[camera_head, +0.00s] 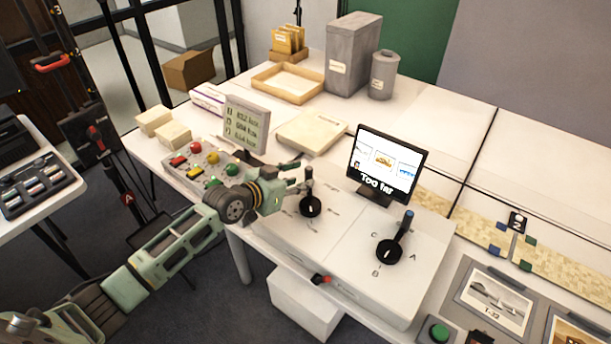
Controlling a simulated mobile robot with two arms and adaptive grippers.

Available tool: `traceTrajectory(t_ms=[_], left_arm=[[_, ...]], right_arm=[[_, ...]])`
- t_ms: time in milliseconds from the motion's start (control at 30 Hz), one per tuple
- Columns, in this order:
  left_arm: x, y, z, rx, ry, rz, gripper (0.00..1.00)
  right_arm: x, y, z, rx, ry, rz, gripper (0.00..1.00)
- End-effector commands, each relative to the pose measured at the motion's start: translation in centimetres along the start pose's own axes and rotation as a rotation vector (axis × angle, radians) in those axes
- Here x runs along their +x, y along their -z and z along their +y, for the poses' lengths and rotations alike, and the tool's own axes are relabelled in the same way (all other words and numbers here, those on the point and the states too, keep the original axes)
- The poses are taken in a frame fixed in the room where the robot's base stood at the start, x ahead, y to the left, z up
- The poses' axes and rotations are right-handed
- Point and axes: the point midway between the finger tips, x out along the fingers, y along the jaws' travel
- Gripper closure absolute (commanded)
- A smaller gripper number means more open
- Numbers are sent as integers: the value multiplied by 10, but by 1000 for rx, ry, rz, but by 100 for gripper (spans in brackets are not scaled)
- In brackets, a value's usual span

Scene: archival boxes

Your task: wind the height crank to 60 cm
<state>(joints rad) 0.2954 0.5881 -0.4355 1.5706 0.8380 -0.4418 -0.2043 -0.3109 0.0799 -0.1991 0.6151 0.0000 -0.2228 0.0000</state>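My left gripper (300,176) reaches in from the left over the white console (340,238). Its fingers are spread apart, with the tips close to the black lever (309,207) on the console's left half; I cannot tell if they touch it. A second lever with a blue tip (390,250) stands on the right half, among the letters A, B and C. A small black fitting with a red end (321,280) sits on the console's front face. No part is clearly readable as a height crank, and no 60 cm scale is readable. My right gripper is out of view.
A small screen (388,160) behind the levers reads "Too far". A button panel (205,165) and a grey display (246,124) stand left of the console. A stand with a red handle (52,63) is at far left. Photo cards (497,300) lie at right.

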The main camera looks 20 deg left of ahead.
Motion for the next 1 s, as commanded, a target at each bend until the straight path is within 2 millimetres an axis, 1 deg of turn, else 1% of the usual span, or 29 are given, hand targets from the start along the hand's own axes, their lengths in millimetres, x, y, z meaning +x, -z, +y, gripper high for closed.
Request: traceTrajectory(t_ms=[33,100,200,400,567,900,967,1000], left_arm=[[8,1,0,-3,0,2,64],[16,1,0,-1,1,2,64],[24,1,0,-1,0,2,64],[28,0,0,0,0,1,64],[28,0,0,0,0,1,65],[28,0,0,0,0,1,94],[27,0,0,0,0,1,100],[27,0,0,0,0,1,100]], right_arm=[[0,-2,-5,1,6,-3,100],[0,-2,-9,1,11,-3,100],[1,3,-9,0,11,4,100],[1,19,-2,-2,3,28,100],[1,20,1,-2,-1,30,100],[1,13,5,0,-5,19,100],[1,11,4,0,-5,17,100],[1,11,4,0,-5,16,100]])
